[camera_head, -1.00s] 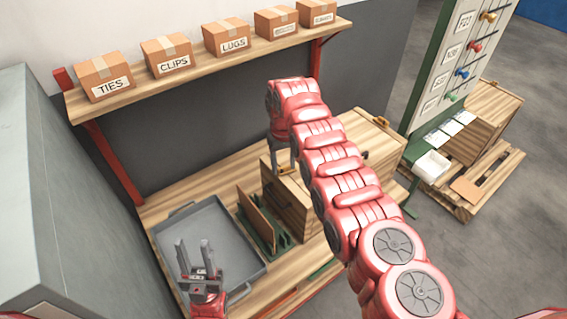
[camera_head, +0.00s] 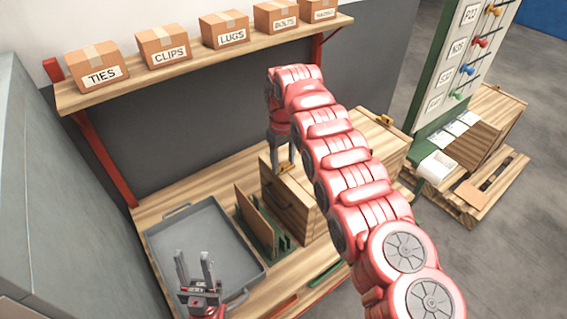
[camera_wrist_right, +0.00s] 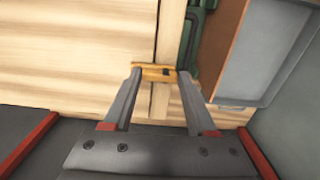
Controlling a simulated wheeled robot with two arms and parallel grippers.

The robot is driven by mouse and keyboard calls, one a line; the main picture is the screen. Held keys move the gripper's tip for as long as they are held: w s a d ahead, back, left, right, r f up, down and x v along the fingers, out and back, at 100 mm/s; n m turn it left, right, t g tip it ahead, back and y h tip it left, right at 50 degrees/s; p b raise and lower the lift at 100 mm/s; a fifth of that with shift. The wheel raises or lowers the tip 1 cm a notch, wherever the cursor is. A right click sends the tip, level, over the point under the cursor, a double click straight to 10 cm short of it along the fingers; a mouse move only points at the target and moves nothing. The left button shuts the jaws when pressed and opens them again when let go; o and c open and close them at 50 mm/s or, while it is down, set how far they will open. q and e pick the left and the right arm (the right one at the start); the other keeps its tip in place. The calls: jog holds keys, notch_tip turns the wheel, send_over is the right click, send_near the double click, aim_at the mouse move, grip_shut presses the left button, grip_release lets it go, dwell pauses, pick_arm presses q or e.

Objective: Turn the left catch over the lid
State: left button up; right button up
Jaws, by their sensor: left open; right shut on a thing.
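The wooden box (camera_head: 312,212) stands on the bench with its lid (camera_head: 345,135) on top. The left catch (camera_wrist_right: 152,71) is a small brass-coloured bar at the lid's edge; in the right wrist view it lies across the seam between lid and rim. My right gripper (camera_head: 285,166) reaches down to it, and its fingertips (camera_wrist_right: 157,72) are shut on the catch's two ends. Another brass catch (camera_head: 385,120) sits at the lid's far right side. My left gripper (camera_head: 194,257) is open and empty above the grey tray. My right arm hides part of the lid.
The grey tray (camera_head: 157,262) lies left of the box, with a green rack holding a brown board (camera_head: 255,222) between them. A shelf (camera_head: 200,66) with labelled cartons runs above the bench. A pegboard panel (camera_head: 450,70) stands at right.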

aim_at(284, 164)
jog(key=o, duration=1.4)
jog(key=shift+c, duration=0.2)
jog(key=shift+r, duration=0.55)
notch_tip(284, 164, up, 4)
jog(key=shift+p, duration=1)
notch_tip(284, 164, up, 12)
jog(key=p, duration=1.2)
jog(key=shift+r, duration=0.2)
